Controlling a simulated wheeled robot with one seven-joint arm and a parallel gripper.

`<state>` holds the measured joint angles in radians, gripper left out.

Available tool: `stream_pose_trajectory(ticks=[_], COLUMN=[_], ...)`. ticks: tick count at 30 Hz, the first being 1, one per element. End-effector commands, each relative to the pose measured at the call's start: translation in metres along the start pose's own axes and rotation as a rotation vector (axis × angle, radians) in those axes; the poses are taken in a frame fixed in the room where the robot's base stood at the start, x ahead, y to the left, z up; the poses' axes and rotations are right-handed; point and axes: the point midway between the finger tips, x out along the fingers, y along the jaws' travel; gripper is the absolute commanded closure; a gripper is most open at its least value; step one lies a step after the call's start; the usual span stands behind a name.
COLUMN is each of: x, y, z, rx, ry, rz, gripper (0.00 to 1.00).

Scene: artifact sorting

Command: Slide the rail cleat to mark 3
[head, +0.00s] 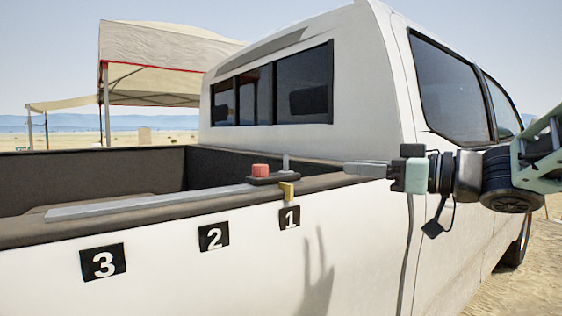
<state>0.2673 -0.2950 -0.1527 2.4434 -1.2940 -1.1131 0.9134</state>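The rail cleat (273,180) is a dark block with a red knob (260,170), a thin grey upright post and a yellow tab (287,191) hanging on its near side. It sits at the right end of the grey rail (150,203) on the truck bed's side wall. The yellow tab lines up with mark 1 (289,217). Mark 2 (214,236) is further left, and mark 3 (103,263) is near the rail's left end. My gripper (348,168) is right of the cleat, apart from it, its grey fingers pointing left. Their opening cannot be made out from this side.
The white truck cab (365,90) rises behind the cleat and my gripper. The dark bed wall (90,172) lies behind the rail. The rail left of the cleat looks clear. A canopy tent (160,50) stands far off on sand.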

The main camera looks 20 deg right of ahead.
Motion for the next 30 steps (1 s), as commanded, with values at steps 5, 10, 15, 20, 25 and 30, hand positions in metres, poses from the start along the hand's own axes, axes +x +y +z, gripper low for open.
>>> stream_pose_trajectory(ticks=[5,10,15,20,25,30], x=[0.034,0.070,0.106,0.135,0.154,0.161], y=[-0.001,-0.001,-0.001,-0.001,-0.001,-0.001], z=[-0.001,-0.001,-0.001,-0.001,0.000,0.000], rx=[0.003,0.002,0.003,0.003,0.000,0.000], ry=[-0.004,-0.003,-0.003,-0.002,-0.002,0.000], rz=[-0.005,-0.004,-0.004,-0.002,-0.001,0.000], gripper=[0.76,0.76,0.76,0.76,0.76,0.76])
